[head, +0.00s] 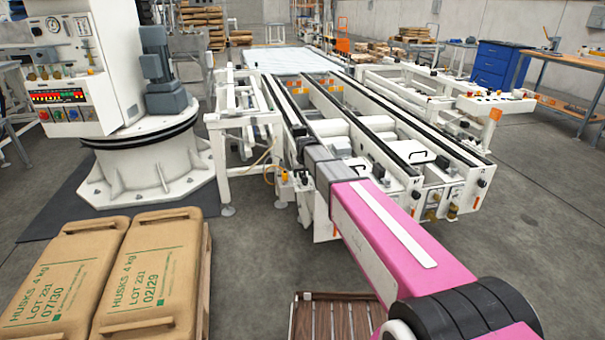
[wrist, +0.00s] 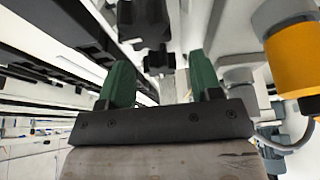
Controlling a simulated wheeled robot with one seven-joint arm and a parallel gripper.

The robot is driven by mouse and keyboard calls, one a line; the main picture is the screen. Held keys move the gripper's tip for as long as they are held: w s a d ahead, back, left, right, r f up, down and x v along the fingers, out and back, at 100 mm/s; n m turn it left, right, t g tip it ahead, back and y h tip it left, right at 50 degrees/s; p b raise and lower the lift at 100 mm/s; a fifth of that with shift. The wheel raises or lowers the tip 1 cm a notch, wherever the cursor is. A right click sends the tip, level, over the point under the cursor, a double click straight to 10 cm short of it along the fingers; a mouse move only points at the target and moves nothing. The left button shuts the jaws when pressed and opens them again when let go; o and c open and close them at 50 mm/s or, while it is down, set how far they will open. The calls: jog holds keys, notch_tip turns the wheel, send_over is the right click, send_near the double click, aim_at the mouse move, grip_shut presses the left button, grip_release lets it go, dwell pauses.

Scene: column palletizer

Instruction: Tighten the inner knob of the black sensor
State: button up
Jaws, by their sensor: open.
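In the wrist view my gripper (wrist: 160,72) is open, with two green fingers apart and nothing held between them. Ahead of the fingers are two black lobed knobs. The larger black knob (wrist: 146,22) is at the top, and a smaller black knob (wrist: 158,61) sits lower, in line with the gap between the fingers. Neither is visibly touched. I cannot tell which is the inner knob, and the black sensor's body is not clearly distinguishable. In the head view my pink arm reaches to the conveyor's near end; its fingers and the knobs cannot be made out.
A yellow-orange cylinder (wrist: 291,60) with a grey cable stands close right of the fingers. Dark rails (wrist: 50,50) run along the left. In the head view, the white conveyor frame (head: 325,225) surrounds the arm's end. Sacks (head: 150,270) lie front left; open floor (head: 540,240) is at right.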

jog(key=c, duration=0.9)
jog(key=shift+c, duration=0.2)
jog(key=shift+m, duration=0.4)
jog(key=m+h, duration=0.1)
jog(key=m, duration=0.1)
jog(key=shift+a+m, duration=0.15)
jog(key=shift+m, duration=0.15)
jog(key=shift+a+m+h, duration=0.1)
jog(key=shift+m+h, duration=0.9)
jog(key=shift+m, duration=1.2)
jog(key=o, duration=0.9)
